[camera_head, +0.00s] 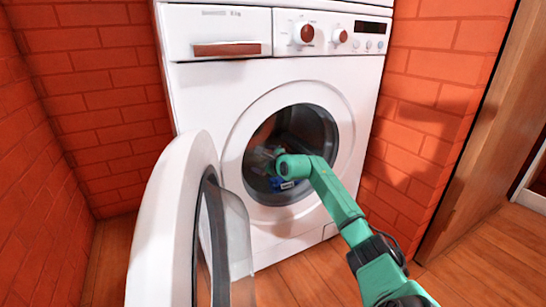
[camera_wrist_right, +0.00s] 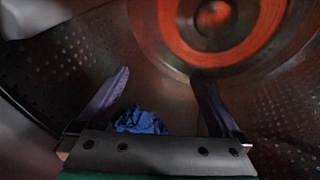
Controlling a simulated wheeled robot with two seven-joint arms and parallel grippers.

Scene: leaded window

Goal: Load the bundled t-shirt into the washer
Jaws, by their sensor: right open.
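The white washer (camera_head: 200,95) stands against the brick wall with its round door (camera_head: 165,235) swung open to the left. My right arm reaches into the drum (camera_head: 318,125), and my right gripper (camera_head: 268,160) is inside the opening, small and dim there. In the right wrist view my right gripper (camera_wrist_right: 160,100) is open, its two fingers wide apart. The bundled t-shirt (camera_wrist_right: 140,121), crumpled and blue, lies in the drum low between the fingers, closer to the left one. Its lower part is hidden by the gripper's body. A bit of the blue t-shirt (camera_head: 280,184) also shows in the head view.
The open door stands out in front of the washer at the left of my right arm. The drum opening's rim (camera_head: 232,165) surrounds the arm. A brick wall (camera_head: 90,80) is at the left, and a wooden door frame (camera_head: 480,140) is at the right. Wooden floor (camera_head: 300,285) is clear in front.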

